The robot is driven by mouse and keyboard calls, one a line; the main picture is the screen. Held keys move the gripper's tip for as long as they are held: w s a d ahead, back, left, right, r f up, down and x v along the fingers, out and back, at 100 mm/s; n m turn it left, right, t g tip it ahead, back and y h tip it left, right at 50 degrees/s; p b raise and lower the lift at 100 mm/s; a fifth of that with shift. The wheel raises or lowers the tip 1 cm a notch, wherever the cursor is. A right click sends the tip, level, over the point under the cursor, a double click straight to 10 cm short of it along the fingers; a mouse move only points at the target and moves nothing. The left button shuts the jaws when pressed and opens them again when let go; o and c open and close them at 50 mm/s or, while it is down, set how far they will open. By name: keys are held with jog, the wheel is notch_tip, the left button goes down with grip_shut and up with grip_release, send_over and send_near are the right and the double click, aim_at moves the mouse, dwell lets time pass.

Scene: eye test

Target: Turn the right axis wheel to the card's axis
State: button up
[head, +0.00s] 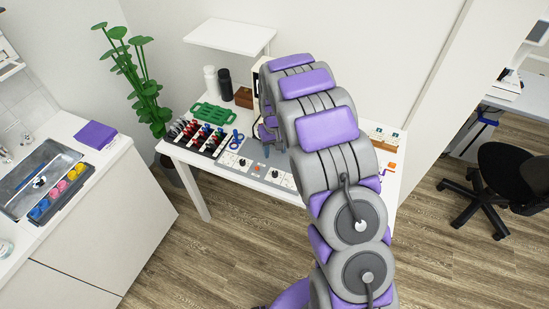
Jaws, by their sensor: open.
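A grey strip (262,169) lies along the front edge of the white table (202,168). It has white plates with small dark knobs: a left knob (242,162), a right knob (274,173) and a small orange spot between them. The right knob is probably the right axis wheel, but its markings are too small to read. I cannot make out the card. My arm arches over the table. My gripper (267,147) is partly hidden behind my arm, a little behind the strip. It is open, and no contact with a knob shows.
A rack of red, blue and black pieces (205,136), a blue item (232,141), a green tray (213,113) and bottles (225,84) stand on the table's left and back. A plant (143,90) and a counter (105,170) are left. A chair (515,172) is right.

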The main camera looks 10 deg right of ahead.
jog(key=shift+r, duration=2.15)
